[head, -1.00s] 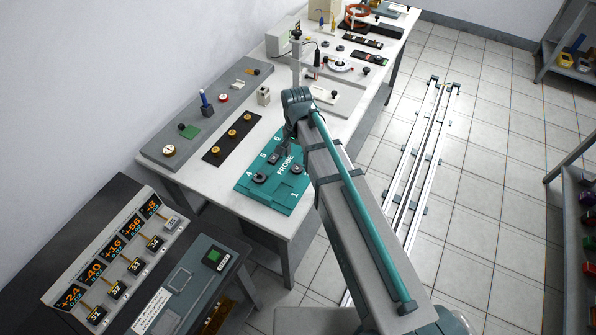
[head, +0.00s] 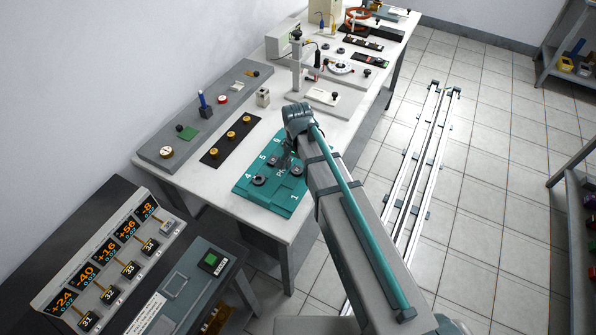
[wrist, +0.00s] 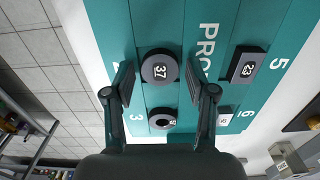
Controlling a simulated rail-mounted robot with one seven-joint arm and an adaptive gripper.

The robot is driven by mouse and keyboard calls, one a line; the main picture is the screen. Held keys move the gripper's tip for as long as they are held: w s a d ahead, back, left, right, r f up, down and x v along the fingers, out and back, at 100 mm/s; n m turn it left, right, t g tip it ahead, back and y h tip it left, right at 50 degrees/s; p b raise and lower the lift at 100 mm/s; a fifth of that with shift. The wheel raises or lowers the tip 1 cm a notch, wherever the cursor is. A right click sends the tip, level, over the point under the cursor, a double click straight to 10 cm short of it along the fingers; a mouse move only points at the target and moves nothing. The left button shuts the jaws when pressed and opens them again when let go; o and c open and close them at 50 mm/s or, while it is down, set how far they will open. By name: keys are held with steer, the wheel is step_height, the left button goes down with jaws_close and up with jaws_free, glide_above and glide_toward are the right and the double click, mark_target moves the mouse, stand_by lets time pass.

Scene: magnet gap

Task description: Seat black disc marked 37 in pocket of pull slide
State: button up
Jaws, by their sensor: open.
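The black disc marked 37 (wrist: 160,68), with a round white label, lies on the teal board (wrist: 110,25) in the wrist view. My gripper (wrist: 160,74) is open and empty, with one finger on each side of the disc in the picture. I cannot tell how far the fingertips are above the board. In the head view my gripper (head: 287,160) is over the teal board (head: 285,203), partly hidden by my arm.
A dark ring-shaped piece (wrist: 162,118) and a black block marked 23 (wrist: 246,66) share the board. A black strip with brass knobs (head: 231,138) lies to the left. A post stand (head: 296,65) rises behind. A console (head: 105,255) stands at front left.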

mark_target(297, 170)
steer(key=c, duration=0.9)
steer(key=shift+r+p, duration=1.65)
steer(key=shift+r, duration=0.85)
